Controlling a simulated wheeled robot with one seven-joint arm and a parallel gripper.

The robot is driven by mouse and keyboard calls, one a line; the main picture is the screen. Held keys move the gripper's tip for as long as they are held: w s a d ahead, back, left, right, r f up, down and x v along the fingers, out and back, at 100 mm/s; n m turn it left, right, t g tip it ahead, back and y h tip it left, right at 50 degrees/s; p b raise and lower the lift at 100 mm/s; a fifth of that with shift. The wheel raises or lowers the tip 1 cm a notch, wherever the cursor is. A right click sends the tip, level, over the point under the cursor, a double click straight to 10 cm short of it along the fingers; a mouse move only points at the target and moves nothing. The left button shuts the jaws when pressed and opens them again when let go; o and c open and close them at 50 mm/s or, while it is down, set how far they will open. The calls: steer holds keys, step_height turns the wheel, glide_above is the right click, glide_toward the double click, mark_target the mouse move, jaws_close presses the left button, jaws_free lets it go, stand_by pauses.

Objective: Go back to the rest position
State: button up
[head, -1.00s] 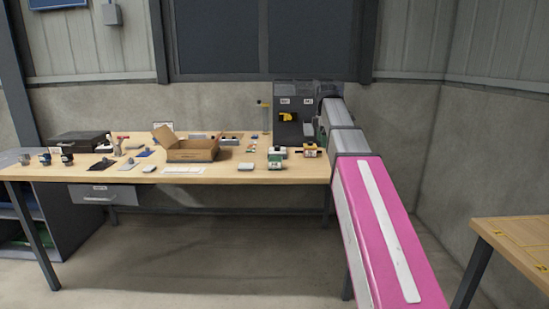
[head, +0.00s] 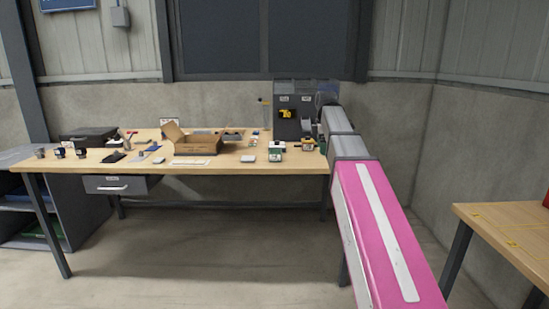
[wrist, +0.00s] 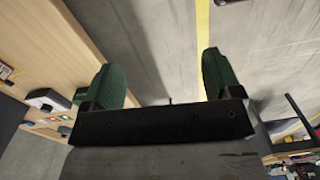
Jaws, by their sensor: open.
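My gripper (wrist: 160,82) shows in the wrist view with its two green-padded fingers wide apart. It is open and nothing is between the fingers; grey floor with a yellow line lies beyond them. In the head view my pink and grey arm reaches forward at the right, and the gripper at its far end is hidden behind the arm links.
The wooden workbench (head: 225,169) holds an open cardboard box (head: 195,143), a black case (head: 88,136), a dark panel with a yellow tool (head: 287,114) and several small parts. A second wooden table (head: 500,225) stands at the right. Floor before the bench is clear.

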steer(key=s+f+m, duration=0.4)
steer(key=f, duration=0.8)
steer(key=s+f+m, duration=0.3)
steer(key=f+m, duration=0.1)
steer(key=f, duration=0.8)
steer(key=s+f+m, duration=0.9)
steer(key=s+f, duration=0.5)
steer(key=f, duration=0.3)
steer(key=shift+s+f, duration=0.15)
steer(key=shift+f, duration=0.2)
